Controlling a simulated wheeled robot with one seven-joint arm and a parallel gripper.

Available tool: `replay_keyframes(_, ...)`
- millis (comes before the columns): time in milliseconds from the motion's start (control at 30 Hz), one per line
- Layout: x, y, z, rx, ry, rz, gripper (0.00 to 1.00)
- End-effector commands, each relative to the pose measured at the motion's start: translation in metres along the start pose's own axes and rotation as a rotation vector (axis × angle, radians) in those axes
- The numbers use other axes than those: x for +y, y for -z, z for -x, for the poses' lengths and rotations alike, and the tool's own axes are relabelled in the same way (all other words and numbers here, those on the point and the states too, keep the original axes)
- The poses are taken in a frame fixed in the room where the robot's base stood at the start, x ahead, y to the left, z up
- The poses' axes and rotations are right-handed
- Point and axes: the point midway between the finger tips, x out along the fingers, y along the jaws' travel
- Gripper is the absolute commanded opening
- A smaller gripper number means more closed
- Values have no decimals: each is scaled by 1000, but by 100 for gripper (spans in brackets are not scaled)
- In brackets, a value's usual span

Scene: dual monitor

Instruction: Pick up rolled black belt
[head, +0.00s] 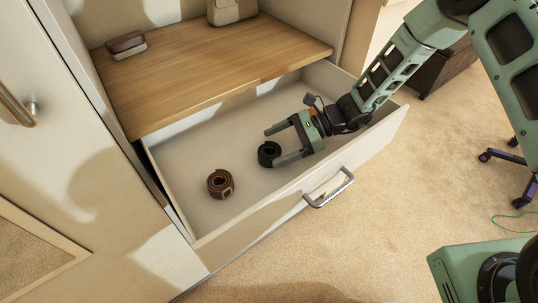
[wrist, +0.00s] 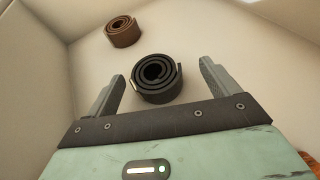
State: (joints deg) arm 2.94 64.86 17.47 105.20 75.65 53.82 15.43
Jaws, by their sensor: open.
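The rolled black belt (head: 268,153) lies in the open drawer (head: 190,150), towards its right part. It also shows in the wrist view (wrist: 156,79), a round coil just ahead of the gap between my fingers. My gripper (head: 277,143) is inside the drawer, open and empty. In the head view its two fingers reach left, one on the far side of the belt and one on the near side. In the wrist view my gripper (wrist: 162,88) has one finger to each side of the coil, apart from it. The lower finger hides part of the belt in the head view.
A rolled brown belt (head: 220,183) lies in the drawer left of the black one. A wooden shelf (head: 200,70) is above the drawer's back, with a brown case (head: 126,45) and a beige bag (head: 232,10). The drawer front has a metal handle (head: 328,188).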

Motion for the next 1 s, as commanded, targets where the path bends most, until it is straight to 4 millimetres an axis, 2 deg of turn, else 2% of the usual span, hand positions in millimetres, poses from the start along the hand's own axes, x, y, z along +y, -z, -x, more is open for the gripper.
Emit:
replay_keyframes(333,8,2,-46,1,-2,2,87)
replay_keyframes(633,7,2,-51,1,-1,2,87)
replay_keyframes(667,8,1,-51,1,-1,2,85)
replay_keyframes(833,8,1,-51,1,-1,2,37)
replay_keyframes(1000,8,1,-51,0,-1,2,37)
